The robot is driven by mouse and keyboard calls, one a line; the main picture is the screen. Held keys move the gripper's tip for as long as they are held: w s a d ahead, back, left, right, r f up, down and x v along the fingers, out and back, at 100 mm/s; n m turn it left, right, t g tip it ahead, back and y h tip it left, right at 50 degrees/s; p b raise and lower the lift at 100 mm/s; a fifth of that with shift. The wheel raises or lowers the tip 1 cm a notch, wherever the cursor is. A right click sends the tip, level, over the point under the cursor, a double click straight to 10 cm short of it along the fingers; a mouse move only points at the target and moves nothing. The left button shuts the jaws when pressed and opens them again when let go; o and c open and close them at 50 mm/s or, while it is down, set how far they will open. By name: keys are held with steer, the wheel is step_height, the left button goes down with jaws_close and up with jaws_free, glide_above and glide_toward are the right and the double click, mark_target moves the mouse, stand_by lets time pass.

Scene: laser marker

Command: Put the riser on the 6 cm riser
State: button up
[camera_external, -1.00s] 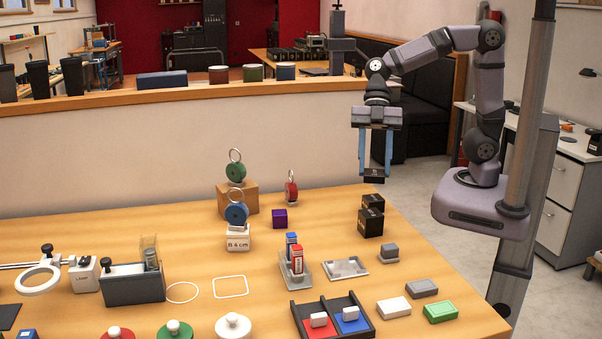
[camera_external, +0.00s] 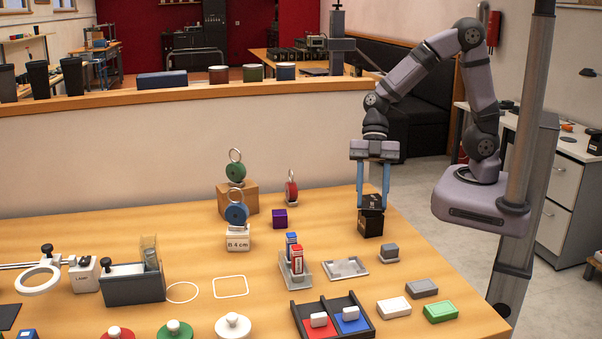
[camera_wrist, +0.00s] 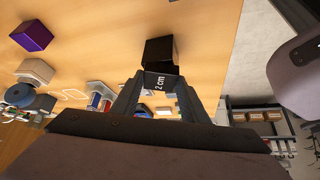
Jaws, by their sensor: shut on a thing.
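My gripper (camera_external: 373,204) is shut on a small black riser (camera_wrist: 160,82) marked "2 cm" in the wrist view. Its two blue fingers point down on either side of this block. In the outside view it is over the dark risers near the table's right rear. A larger black riser (camera_external: 370,224) stands on the table just below the fingers. In the wrist view a black block (camera_wrist: 159,50) shows just beyond the held riser. The larger riser's size label is not readable. I cannot tell whether the held riser touches what is beneath it.
A purple cube (camera_external: 279,219) stands to the left. A stand with red and blue items (camera_external: 294,265) is front left. The table's right edge is close.

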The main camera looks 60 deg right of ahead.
steer(key=shift+f, duration=0.15)
steer(key=o, duration=1.1)
steer(key=shift+o, duration=0.2)
steer(key=shift+r, duration=0.25)
steer(key=b+v, duration=0.1)
steer(key=v, duration=1)
steer(key=shift+d+r, duration=0.2)
steer(key=shift+r, duration=0.15)
steer(key=shift+w, duration=0.1)
steer(key=s+d+f+m+t+h, duration=0.1)
steer(key=d+f+m+h, duration=0.2)
steer(key=d+f+m, duration=0.4)
steer(key=s+d+f+m+t+h, duration=0.1)
steer(key=s+d+f+m+h, duration=0.1)
steer(key=d+f+m, duration=0.6)
steer(key=shift+d+f+m+h, duration=0.15)
steer(key=shift+d+m+h, duration=0.45)
steer(key=shift+d+m, duration=2.3)
